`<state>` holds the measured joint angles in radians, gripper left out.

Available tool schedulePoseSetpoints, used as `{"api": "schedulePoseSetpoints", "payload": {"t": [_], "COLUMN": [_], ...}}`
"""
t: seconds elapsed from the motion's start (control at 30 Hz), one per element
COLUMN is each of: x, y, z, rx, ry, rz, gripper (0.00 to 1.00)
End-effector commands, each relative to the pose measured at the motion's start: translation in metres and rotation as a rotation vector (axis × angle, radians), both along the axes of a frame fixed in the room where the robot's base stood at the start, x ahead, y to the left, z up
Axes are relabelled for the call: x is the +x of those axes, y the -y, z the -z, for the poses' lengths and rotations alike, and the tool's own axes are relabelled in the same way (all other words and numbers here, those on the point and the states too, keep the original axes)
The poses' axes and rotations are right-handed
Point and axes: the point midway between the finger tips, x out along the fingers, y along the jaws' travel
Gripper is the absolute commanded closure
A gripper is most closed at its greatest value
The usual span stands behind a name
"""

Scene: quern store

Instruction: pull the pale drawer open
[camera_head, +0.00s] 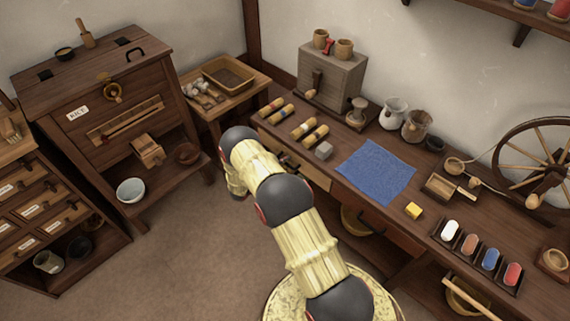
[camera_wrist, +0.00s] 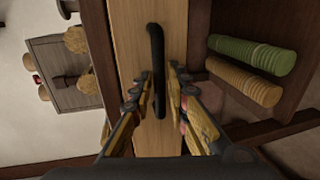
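The pale drawer (camera_wrist: 135,30) fills the middle of the wrist view, its light wood front bearing a dark bar handle (camera_wrist: 156,70). In the head view the pale drawer (camera_head: 316,176) sits under the bench top, partly hidden by my arm; its front looks about level with the bench edge. My gripper (camera_wrist: 156,84) is open in the wrist view, with one fingertip on each side of the handle. The fingers look apart from the handle, though whether either touches it is hard to tell.
The bench (camera_head: 336,200) carries several rolls, a blue cloth (camera_head: 376,171) and a grey box (camera_head: 332,76). Beside the drawer, in the wrist view, an open recess holds a green ribbed stack (camera_wrist: 252,54) and a tan one (camera_wrist: 244,82). Floor (camera_head: 190,250) left of my arm is clear.

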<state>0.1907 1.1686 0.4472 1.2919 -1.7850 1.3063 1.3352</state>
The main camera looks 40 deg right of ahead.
Motion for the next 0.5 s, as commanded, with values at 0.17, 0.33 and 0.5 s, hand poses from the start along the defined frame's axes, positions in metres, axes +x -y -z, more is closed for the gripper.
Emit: {"api": "schedulePoseSetpoints", "payload": {"t": [0.17, 0.33, 0.5], "x": [0.0001, 0.0001, 0.0000], "y": [0.0013, 0.0011, 0.0009], "z": [0.0001, 0.0000, 0.0001], "rx": [0.000, 0.000, 0.000], "ry": [0.000, 0.000, -0.001], "rz": [0.000, 0.000, 0.000], "gripper": [0.83, 0.88, 0.97]}}
